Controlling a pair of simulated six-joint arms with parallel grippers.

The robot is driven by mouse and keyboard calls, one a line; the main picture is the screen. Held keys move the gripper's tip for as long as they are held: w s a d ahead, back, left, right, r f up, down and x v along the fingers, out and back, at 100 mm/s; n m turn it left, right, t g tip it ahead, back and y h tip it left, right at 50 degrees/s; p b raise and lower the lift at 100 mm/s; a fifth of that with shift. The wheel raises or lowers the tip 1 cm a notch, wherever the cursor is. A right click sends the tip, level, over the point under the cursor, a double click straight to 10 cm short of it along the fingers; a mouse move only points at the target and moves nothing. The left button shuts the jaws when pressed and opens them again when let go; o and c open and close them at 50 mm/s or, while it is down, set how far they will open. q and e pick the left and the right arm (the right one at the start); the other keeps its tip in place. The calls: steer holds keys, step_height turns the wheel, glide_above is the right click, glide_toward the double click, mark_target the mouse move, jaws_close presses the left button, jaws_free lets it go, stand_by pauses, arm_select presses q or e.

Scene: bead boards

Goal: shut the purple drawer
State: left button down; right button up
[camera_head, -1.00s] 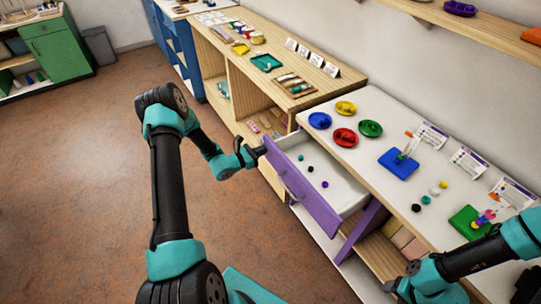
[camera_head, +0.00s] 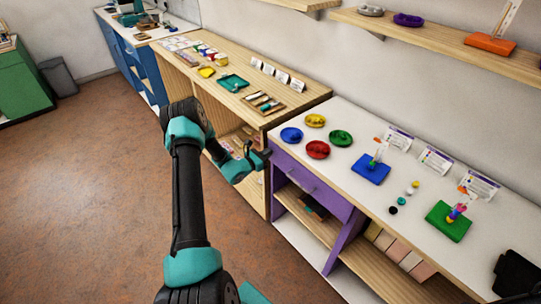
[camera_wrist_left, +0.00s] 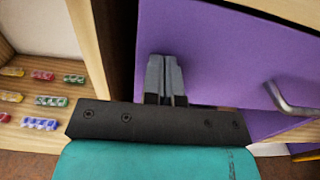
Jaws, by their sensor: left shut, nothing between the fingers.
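The purple drawer (camera_head: 312,186) sits under the white tabletop at its left end, and its front looks flush with the cabinet. Its purple front (camera_wrist_left: 225,45) fills much of the left wrist view, with a metal handle (camera_wrist_left: 291,104) at the right. My left gripper (camera_head: 266,153) is at the left end of the drawer front, shut and empty. In the left wrist view its closed fingers (camera_wrist_left: 165,68) are against or just in front of the purple panel, near its left edge; I cannot tell if they touch.
The white tabletop (camera_head: 358,205) holds blue, yellow, red and green dishes, bead boards and loose beads. A wooden shelf unit (camera_head: 290,108) stands close on the left. Open shelves lie below the drawer. The floor in front is clear.

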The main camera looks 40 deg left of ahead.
arm_select(q)
steer(key=shift+w+a+r, duration=0.1)
steer(key=shift+w, duration=0.1)
steer(key=s+a, duration=0.2)
steer(key=s, duration=1.2)
steer(key=shift+s+a, duration=0.1)
